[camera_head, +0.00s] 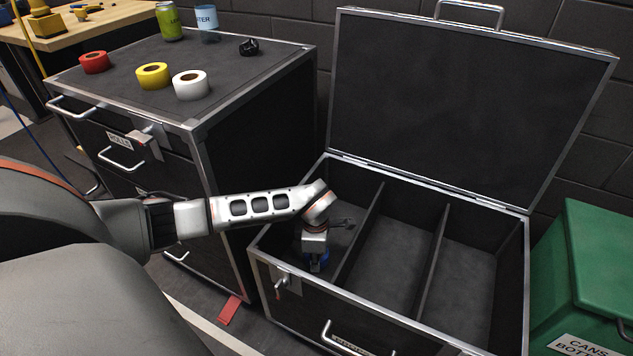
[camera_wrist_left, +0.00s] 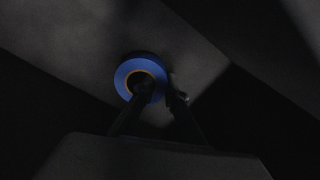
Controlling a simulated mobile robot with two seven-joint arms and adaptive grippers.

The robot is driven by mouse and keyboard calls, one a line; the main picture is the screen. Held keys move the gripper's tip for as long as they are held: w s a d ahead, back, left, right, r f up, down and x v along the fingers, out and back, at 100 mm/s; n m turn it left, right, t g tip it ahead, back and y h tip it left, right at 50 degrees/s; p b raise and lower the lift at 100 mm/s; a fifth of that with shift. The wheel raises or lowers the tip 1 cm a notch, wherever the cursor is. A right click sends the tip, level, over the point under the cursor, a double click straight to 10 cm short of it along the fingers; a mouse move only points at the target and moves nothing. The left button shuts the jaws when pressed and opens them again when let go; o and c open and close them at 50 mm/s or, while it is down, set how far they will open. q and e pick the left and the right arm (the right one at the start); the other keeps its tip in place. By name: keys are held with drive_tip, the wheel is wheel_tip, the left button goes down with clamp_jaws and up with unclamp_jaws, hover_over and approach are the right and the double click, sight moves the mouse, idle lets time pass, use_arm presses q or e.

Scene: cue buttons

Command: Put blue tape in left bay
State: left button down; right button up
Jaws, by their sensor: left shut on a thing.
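My left gripper (camera_head: 316,256) reaches down into the left bay (camera_head: 345,215) of the open black case in the head view. It is shut on the blue tape (camera_head: 322,262), which shows only partly beside the fingers there. In the left wrist view the blue tape (camera_wrist_left: 126,70) is a ring with a tan core at the fingertips (camera_wrist_left: 162,92), with one finger over its hole. The bay's dark floor is behind it. I cannot tell whether the tape touches the floor. My right gripper is not in view.
Dividers (camera_head: 362,232) separate the case's three bays; the middle (camera_head: 395,255) and right (camera_head: 460,285) bays look empty. The lid (camera_head: 465,95) stands open behind. A cabinet with red (camera_head: 94,62), yellow (camera_head: 153,75) and white (camera_head: 190,84) rolls is at left, a green bin (camera_head: 590,265) at right.

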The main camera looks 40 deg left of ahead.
use_arm(q)
drive_tip(key=shift+f, duration=0.2)
drive_tip(key=c, duration=2)
unclamp_jaws()
drive_tip(key=shift+c, duration=0.2)
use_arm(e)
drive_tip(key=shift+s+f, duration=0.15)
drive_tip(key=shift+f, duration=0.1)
use_arm(q)
drive_tip(key=shift+r, duration=0.1)
drive_tip(key=shift+w+r+p, duration=0.25)
drive_tip(key=shift+r+p, duration=0.35)
drive_tip(key=shift+r, duration=0.65)
wheel_tip(320, 180, up, 4)
drive_tip(key=shift+w+a+f+p, duration=0.1)
drive_tip(key=shift+w+f+p, duration=0.05)
drive_tip(key=shift+p, duration=0.85)
wheel_tip(320, 180, up, 6)
drive_tip(key=p, duration=0.3)
drive_tip(key=shift+s+p, duration=0.4)
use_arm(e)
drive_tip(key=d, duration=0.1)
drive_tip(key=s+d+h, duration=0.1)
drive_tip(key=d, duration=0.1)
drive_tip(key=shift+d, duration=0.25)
